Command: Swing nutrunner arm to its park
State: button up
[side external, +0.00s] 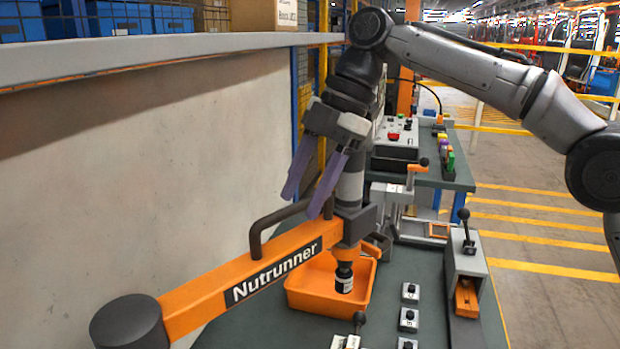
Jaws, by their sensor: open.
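The nutrunner arm (238,282) is an orange beam with a black "Nutrunner" label. It runs from a dark round pivot (130,322) at the lower left to a tool head (350,225) at its right end. A dark bent handle (268,222) rises from the beam near the head. My gripper (308,205) is open, with two purple fingers pointing down just above the handle. The park is not identifiable in this view.
An orange bin (305,292) sits on the bench under the tool head. A lever box (465,265) and small switch blocks (408,318) stand to the right. A grey shelf (170,50) with blue crates runs along the upper left, beside a pale wall panel (130,160).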

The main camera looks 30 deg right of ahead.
jog(key=v, duration=0.7)
jog(key=shift+r, duration=0.15)
dwell(0.8)
